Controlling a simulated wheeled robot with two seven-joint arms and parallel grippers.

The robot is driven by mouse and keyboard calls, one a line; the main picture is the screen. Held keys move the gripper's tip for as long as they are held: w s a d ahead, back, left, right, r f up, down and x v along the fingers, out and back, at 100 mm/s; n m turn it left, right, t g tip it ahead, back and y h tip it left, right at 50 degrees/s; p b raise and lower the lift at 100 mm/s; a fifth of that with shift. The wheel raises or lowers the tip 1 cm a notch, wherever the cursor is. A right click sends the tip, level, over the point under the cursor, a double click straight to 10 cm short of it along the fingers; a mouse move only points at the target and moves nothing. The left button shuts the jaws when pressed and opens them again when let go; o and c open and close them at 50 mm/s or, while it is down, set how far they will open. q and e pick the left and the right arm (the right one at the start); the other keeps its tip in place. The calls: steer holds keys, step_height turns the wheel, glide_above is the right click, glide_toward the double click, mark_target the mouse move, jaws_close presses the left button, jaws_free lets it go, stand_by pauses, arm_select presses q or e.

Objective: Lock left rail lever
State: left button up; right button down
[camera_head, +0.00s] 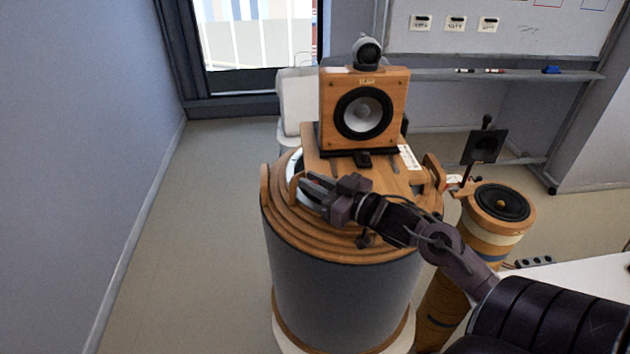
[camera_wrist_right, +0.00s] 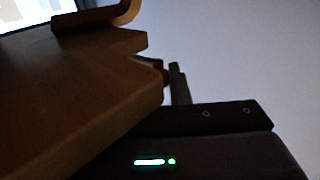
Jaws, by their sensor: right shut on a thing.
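The left rail lever (camera_head: 294,187), a small curved wooden piece, stands at the platform's left side. My right gripper (camera_head: 310,184) reaches across from the right and is shut on it; the fingers partly hide the contact. In the wrist view a wooden edge (camera_wrist_right: 90,100) fills the left, and a dark finger (camera_wrist_right: 179,84) shows beside a small reddish part. My left gripper is not in view.
The grey drum (camera_head: 335,300) has a stepped wooden rim. A smaller wooden drum with a black speaker cone (camera_head: 502,202) and a black panel on a stand (camera_head: 484,147) are at the right. Open floor (camera_head: 190,240) lies to the left.

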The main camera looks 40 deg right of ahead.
steer(key=shift+r, duration=0.1)
steer(key=c, duration=1.4)
jaws_free()
steer(key=shift+w, duration=0.1)
steer(key=shift+c, duration=0.2)
steer(key=shift+s+d+f, duration=0.1)
steer(key=shift+s+f, duration=0.1)
steer(key=shift+s, duration=0.15)
steer(key=b+v, duration=0.2)
steer(key=v, duration=0.5)
steer(key=shift+r, duration=0.2)
steer(key=shift+s, duration=0.1)
